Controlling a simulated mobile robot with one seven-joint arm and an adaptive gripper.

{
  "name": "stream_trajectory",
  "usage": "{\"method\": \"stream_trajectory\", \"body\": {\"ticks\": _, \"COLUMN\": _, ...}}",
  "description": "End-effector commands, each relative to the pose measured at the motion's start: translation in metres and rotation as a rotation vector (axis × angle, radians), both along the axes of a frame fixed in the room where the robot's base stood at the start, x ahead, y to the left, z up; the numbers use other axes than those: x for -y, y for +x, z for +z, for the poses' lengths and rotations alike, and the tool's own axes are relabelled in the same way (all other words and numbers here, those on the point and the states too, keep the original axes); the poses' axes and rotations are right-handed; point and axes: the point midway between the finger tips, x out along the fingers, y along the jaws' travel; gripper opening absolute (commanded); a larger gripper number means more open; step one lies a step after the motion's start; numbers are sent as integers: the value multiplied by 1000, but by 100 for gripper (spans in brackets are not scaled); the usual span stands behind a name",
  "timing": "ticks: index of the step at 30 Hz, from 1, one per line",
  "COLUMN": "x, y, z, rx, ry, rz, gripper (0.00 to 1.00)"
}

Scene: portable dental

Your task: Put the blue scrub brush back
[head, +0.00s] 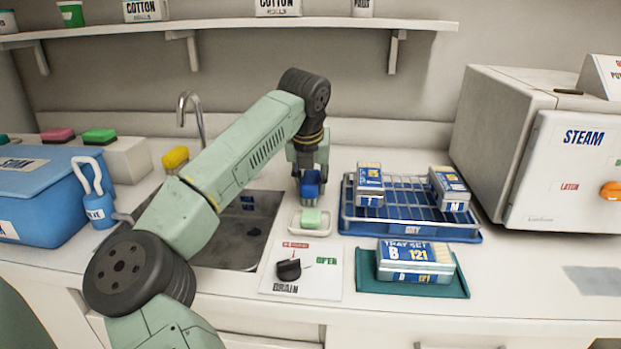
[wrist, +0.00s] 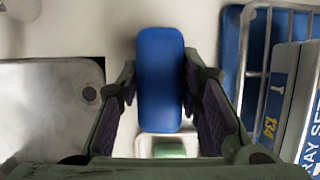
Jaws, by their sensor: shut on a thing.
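The blue scrub brush (head: 310,184) is in my gripper (head: 310,174), in front of the back wall and just behind the small white dish (head: 296,224). In the wrist view the blue back of the brush (wrist: 160,80) stands between the two fingers of my gripper (wrist: 160,92), which are closed on its sides. The brush's bristle side faces down in the head view; whether it touches the counter I cannot tell. A pale green soap bar (head: 311,217) lies in the white dish.
The sink (head: 235,247) is left of the dish, under my arm. A blue wire-rack tray (head: 408,228) with boxes is close on the right. A drain switch plate (head: 325,275) lies in front. Pink (head: 58,135), green (head: 99,136) and yellow (head: 175,157) brushes are at left.

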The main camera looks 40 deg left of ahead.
Motion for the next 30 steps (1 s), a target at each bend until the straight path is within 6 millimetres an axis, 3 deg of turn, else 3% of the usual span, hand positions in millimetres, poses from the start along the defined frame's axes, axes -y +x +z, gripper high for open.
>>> {"method": "stream_trajectory", "body": {"ticks": 5, "x": 0, "y": 0, "z": -5, "rx": 0, "ry": 0, "rz": 0, "gripper": 7}}
{"method": "stream_trajectory", "body": {"ticks": 6, "x": 0, "y": 0, "z": -4, "rx": 0, "ry": 0, "rz": 0, "gripper": 34}}
{"method": "stream_trajectory", "body": {"ticks": 14, "x": 0, "y": 0, "z": -3, "rx": -1, "ry": -1, "rz": 0, "gripper": 51}}
{"method": "stream_trajectory", "body": {"ticks": 23, "x": 0, "y": 0, "z": -3, "rx": -1, "ry": -1, "rz": 0, "gripper": 53}}
{"method": "stream_trajectory", "body": {"ticks": 30, "x": 3, "y": -7, "z": 19, "rx": 1, "ry": 3, "rz": 1, "gripper": 53}}
